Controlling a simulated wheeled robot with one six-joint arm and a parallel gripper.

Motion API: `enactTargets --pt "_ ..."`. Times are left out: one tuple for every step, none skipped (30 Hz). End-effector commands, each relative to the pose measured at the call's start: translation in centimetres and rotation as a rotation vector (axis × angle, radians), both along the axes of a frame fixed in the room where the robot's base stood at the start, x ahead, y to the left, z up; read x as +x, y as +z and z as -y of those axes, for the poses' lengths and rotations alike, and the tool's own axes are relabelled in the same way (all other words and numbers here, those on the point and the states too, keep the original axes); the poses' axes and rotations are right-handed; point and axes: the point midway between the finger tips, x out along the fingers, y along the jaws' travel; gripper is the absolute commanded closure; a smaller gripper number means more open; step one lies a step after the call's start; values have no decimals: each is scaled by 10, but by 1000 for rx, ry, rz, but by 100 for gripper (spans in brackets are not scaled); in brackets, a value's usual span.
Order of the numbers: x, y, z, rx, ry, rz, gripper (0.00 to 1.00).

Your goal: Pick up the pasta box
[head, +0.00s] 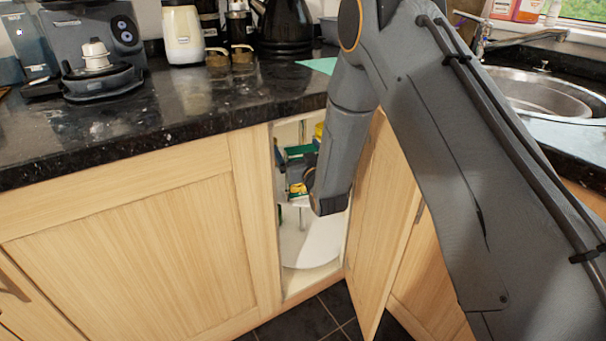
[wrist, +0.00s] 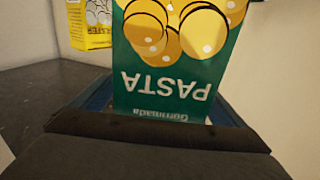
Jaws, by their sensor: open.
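The pasta box (wrist: 170,75) fills the middle of the wrist view. It is green with yellow round shapes, and its "PASTA" lettering appears upside down. My gripper (wrist: 158,118) is open, its dark body across the bottom of the wrist view. Blue edges show on both sides of the box's lower end; whether the jaws touch it I cannot tell. In the head view, my arm reaches into the open corner cabinet, where green and yellow parts of the pasta box (head: 297,188) show beside my wrist. The rest is hidden behind my arm.
A yellow box (wrist: 90,25) stands behind to the left in the wrist view. The open cabinet door (head: 378,215) is close right of my arm. The dark granite worktop (head: 190,110) overhangs the narrow opening. A pale round shelf (head: 312,245) lies lower inside.

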Motion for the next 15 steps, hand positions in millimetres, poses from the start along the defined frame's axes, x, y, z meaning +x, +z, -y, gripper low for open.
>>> enactTargets --pt "1 0 -1 0 0 0 6" --pt "2 0 -1 0 0 -1 6" --pt "2 0 -1 0 0 -1 6" --pt "2 0 -1 0 0 -1 6" --pt "2 0 -1 0 0 -1 6" --pt "2 0 -1 0 0 -1 6" --pt "2 0 -1 0 0 -1 6" --pt "2 0 -1 0 0 -1 11" --pt "2 0 -1 0 0 0 18" --pt "1 0 -1 0 0 0 23" --pt "1 0 -1 0 0 0 28" --pt "1 0 -1 0 0 0 35" --pt "1 0 -1 0 0 0 40" --pt "1 0 -1 1 0 0 45" --pt "1 0 -1 1 0 0 52"
